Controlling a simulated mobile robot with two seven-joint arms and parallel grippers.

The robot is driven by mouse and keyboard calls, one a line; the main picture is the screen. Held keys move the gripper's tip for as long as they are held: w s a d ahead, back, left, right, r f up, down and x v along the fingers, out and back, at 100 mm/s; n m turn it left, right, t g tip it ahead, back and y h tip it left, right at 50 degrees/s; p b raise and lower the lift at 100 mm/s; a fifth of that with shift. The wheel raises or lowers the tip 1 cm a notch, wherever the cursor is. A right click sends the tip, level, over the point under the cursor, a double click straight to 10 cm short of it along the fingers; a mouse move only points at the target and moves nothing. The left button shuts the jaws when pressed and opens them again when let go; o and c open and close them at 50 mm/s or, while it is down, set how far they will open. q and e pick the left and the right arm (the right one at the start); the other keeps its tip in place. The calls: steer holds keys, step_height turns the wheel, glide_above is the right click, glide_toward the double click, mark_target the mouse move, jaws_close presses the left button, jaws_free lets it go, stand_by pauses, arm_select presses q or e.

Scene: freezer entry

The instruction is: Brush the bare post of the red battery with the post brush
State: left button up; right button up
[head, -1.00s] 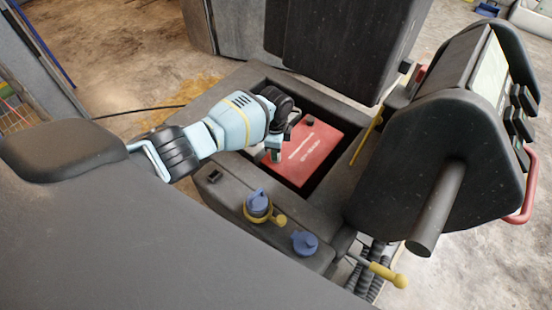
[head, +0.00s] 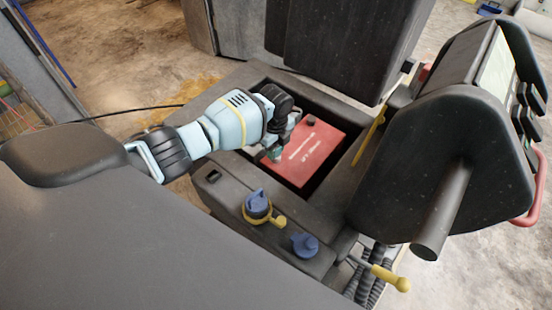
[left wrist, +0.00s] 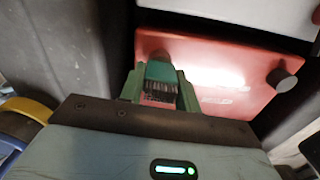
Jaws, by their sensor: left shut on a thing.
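The red battery (head: 318,152) sits in a dark recessed bay in the machine. One dark round post or cap (head: 310,120) stands on its far end; it also shows at the right of the battery in the left wrist view (left wrist: 285,78). My left gripper (head: 272,153) is over the battery's near left side. In the left wrist view its green fingers (left wrist: 160,92) are shut on the post brush (left wrist: 160,72), a teal block with dark bristles. The brush is in front of the battery's other post (left wrist: 161,55), mostly hidden behind it. Contact cannot be told.
A dark console (head: 435,160) rises at the right, and a dark seat-like block (head: 340,45) behind.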

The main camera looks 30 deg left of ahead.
arm_select(q)
steer(key=o, duration=1.2)
steer(key=shift+a+f, duration=0.1)
steer(key=shift+f, duration=0.05)
steer(key=shift+c, duration=0.2)
step_height(320, 180, up, 7)
steer(key=shift+f+p, duration=0.1)
steer(key=shift+p, duration=0.65)
steer(key=shift+r, duration=0.6)
steer(key=shift+s+f, duration=0.1)
steer(key=shift+s, duration=0.05)
